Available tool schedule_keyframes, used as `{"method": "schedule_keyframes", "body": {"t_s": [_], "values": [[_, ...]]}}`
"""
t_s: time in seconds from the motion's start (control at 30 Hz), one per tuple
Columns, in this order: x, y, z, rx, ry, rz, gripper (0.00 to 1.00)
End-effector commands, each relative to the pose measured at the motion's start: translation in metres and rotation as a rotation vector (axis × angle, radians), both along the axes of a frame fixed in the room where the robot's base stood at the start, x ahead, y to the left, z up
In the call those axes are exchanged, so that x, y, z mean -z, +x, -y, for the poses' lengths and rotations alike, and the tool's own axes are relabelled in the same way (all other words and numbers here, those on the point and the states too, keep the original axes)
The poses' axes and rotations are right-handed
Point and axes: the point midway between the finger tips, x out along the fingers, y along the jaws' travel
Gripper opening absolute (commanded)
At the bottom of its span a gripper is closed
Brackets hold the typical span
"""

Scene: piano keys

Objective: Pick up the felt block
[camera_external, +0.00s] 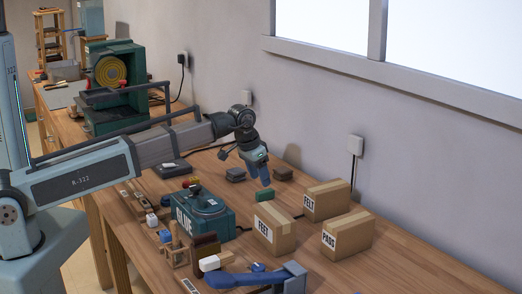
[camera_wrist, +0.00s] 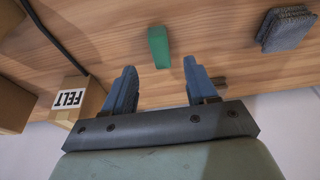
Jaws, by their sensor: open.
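A small green block (camera_external: 264,195) lies on the bench beside the labelled cartons. In the wrist view the green block (camera_wrist: 159,46) shows beyond the gap between my fingertips. A dark grey, rough-textured block (camera_wrist: 286,29) lies at the upper right of the wrist view. A dark grey block (camera_external: 235,174) also shows in the external view, left of my gripper. I cannot tell from the look which is the felt block. My gripper (camera_external: 264,180) points down above the bench near the green block; its blue fingers (camera_wrist: 158,78) are apart with nothing between them.
Two cartons marked FELT (camera_external: 275,230) (camera_external: 326,200) and one marked PASS (camera_external: 347,236) stand to the right. A teal GLUE box (camera_external: 203,212) is left of the green block. A dark brown block (camera_external: 283,174) lies near the wall. The bench's right end is clear.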

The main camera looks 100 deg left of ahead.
Motion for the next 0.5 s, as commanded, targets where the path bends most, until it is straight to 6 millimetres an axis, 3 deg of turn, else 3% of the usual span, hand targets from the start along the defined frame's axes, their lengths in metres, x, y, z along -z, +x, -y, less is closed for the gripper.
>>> {"method": "schedule_keyframes", "body": {"t_s": [0.27, 0.5], "values": [[0.009, 0.002, -0.002, 0.000, -0.001, -0.001, 0.57], [0.033, 0.009, -0.010, 0.000, -0.002, -0.002, 0.57]]}}
